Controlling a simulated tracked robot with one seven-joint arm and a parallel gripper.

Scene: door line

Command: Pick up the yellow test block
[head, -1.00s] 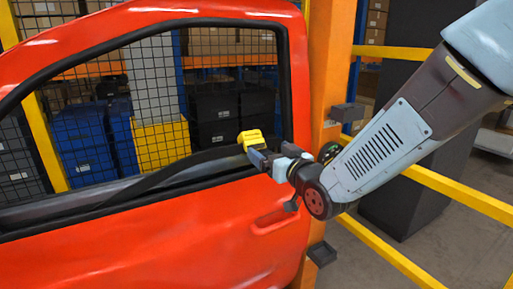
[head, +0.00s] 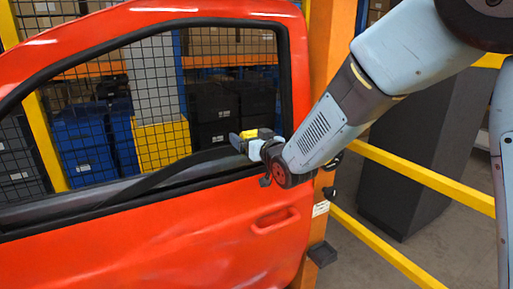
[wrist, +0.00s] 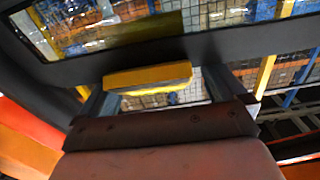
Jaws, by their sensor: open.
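The yellow test block (head: 249,133) shows just above and partly behind my gripper in the head view, near the lower right corner of the car door's window opening. My gripper (head: 241,141) is open, with its fingers pointing left along the window sill. In the wrist view the block (wrist: 148,76) lies across the space between the two fingers of my gripper (wrist: 160,92), nearer the left finger.
The red car door (head: 200,235) fills the left and middle, with its handle (head: 276,221) below my gripper. An orange post (head: 327,120) stands at its right edge. Yellow rails (head: 420,182) run behind my arm. Mesh, bins and shelves lie beyond the window.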

